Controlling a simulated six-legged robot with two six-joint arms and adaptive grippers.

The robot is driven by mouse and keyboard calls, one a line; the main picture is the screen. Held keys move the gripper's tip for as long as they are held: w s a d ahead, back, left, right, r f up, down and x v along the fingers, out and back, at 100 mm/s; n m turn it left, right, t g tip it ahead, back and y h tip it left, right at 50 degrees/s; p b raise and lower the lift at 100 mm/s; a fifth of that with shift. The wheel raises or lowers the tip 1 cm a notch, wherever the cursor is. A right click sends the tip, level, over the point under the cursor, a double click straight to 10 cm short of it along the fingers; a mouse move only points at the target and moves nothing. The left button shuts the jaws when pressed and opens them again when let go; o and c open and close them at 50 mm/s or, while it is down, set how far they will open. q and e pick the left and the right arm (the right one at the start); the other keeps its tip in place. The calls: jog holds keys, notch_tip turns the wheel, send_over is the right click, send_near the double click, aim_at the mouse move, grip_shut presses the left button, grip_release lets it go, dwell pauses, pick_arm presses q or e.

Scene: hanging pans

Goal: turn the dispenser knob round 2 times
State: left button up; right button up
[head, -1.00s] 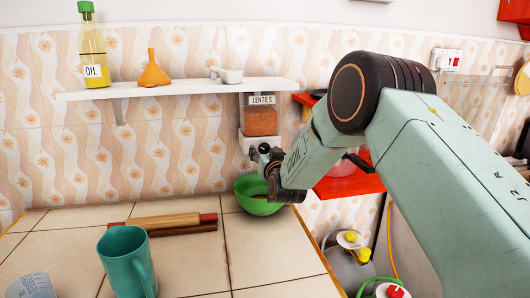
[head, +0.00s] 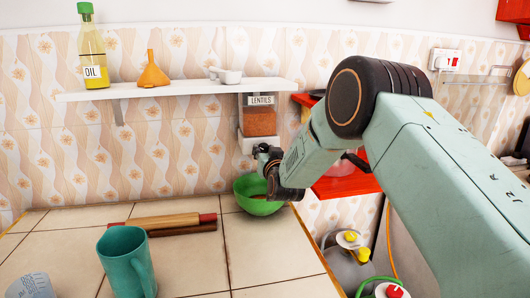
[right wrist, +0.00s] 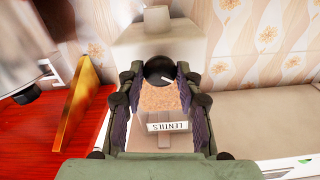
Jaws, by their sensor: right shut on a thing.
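The lentils dispenser (head: 259,122) is a clear box of orange lentils with a white base, mounted under the wall shelf. Its label shows upside down in the right wrist view (right wrist: 167,127). The dispenser knob (right wrist: 159,71) is round and black with a white mark, between my fingertips in the right wrist view. My right gripper (head: 265,153) is just below the dispenser and shut on the knob, and hides it in the head view. My left gripper is not in view.
The shelf (head: 180,89) holds an oil bottle (head: 92,50), an orange funnel (head: 153,72) and a white scoop (head: 227,75). A red surface (head: 347,185) is right of the dispenser.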

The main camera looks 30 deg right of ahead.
jog(key=shift+c, duration=0.4)
jog(key=shift+r+n+p, duration=0.1)
jog(key=shift+n+p, duration=0.2)
jog(key=shift+n, duration=0.8)
jog(key=o, duration=1.2)
jog(key=shift+w, duration=0.1)
jog(key=shift+c, duration=0.2)
jog(key=shift+s, duration=0.25)
jog(key=v, duration=1.1)
jog(key=shift+s, duration=0.4)
jog(key=shift+w+a, duration=0.1)
